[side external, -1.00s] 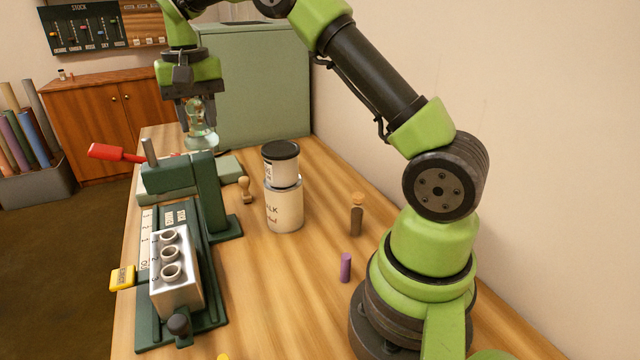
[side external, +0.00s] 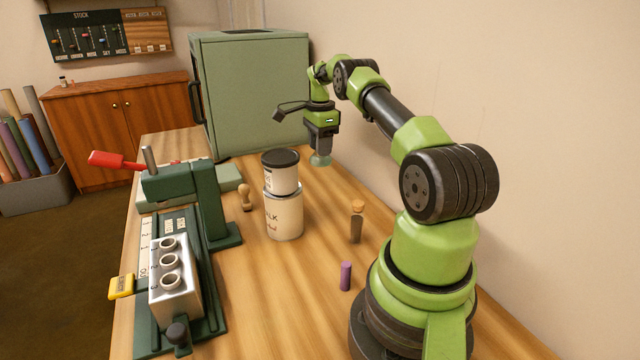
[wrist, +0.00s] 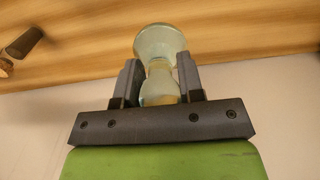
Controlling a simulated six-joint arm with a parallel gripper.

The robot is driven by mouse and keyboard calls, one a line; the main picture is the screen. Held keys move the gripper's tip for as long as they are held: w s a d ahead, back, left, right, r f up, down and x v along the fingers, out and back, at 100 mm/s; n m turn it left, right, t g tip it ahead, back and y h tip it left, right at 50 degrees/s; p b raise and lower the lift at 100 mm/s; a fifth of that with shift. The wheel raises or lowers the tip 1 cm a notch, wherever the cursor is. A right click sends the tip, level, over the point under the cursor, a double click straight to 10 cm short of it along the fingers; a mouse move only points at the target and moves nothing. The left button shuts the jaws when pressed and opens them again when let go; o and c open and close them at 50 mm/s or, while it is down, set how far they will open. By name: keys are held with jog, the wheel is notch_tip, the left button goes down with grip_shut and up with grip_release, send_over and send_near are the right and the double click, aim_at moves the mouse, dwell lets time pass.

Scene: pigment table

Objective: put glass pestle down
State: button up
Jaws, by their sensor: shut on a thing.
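My gripper (side external: 321,148) is at the back right of the table, close to the wall, pointing down. It is shut on the glass pestle (side external: 320,160), a pale greenish glass piece with a wide round foot. In the side view only the lower end of the pestle shows below the jaws, and I cannot tell whether it touches the table. In the wrist view the pestle (wrist: 159,45) stands between the two jaws (wrist: 160,82), its wide end away from the gripper, with wood beyond it.
A green press (side external: 205,205) is at left, a green cabinet (side external: 255,95) behind. Wood around the pestle looks clear.

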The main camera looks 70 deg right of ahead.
notch_tip(320, 180, down, 8)
jog(key=shift+f, duration=0.1)
dwell(0.4)
jog(key=o, duration=1)
jog(key=shift+f, duration=0.1)
jog(key=shift+o, duration=0.2)
